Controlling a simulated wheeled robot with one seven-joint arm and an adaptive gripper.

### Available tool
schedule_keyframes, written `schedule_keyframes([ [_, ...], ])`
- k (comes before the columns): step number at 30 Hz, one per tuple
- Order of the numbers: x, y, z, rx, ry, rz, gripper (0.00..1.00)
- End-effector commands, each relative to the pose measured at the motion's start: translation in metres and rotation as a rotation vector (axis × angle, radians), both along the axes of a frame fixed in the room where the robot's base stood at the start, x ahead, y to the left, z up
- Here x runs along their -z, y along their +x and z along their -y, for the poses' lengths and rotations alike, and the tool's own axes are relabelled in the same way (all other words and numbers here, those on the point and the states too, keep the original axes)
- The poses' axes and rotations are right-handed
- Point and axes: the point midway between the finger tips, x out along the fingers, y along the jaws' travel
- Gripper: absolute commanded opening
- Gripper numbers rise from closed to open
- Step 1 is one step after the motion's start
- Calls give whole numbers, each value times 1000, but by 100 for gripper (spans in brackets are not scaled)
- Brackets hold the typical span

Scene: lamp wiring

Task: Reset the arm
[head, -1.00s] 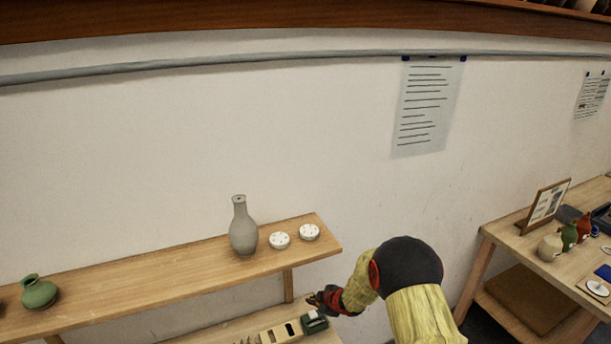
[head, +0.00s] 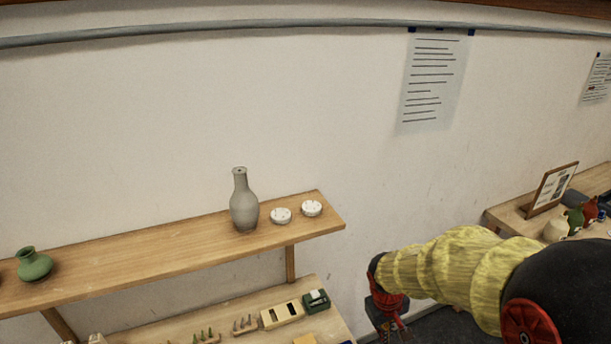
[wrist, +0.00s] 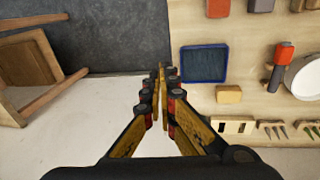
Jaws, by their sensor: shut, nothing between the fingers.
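My arm in its yellow sleeve reaches in from the right of the head view and bends down at the wrist. My gripper (head: 396,335) hangs to the right of the lower bench's end, partly cut off by the bottom edge of the picture. In the wrist view my gripper (wrist: 161,72) has its fingers together with nothing between them. Its tips show against the floor, just left of the bench top (wrist: 245,75).
A grey vase (head: 244,205) and two white round pieces (head: 281,216) stand on the upper shelf (head: 150,257), with a green vase (head: 34,265) at left. A blue tray (wrist: 204,64) and sponge (wrist: 229,95) lie near the bench edge. A stool (wrist: 30,65) stands on the floor.

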Motion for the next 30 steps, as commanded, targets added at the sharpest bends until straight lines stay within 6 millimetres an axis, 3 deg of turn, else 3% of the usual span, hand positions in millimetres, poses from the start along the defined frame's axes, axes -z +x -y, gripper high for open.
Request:
schedule_keyframes([
  [6, -38, -74, -4, 149, 67, 8, 0],
  [15, -66, -144, -16, 251, 166, 83, 0],
  [21, -78, -169, -20, 271, 219, 202, 0],
  [30, -101, -183, -16, 267, 247, 382, 0],
])
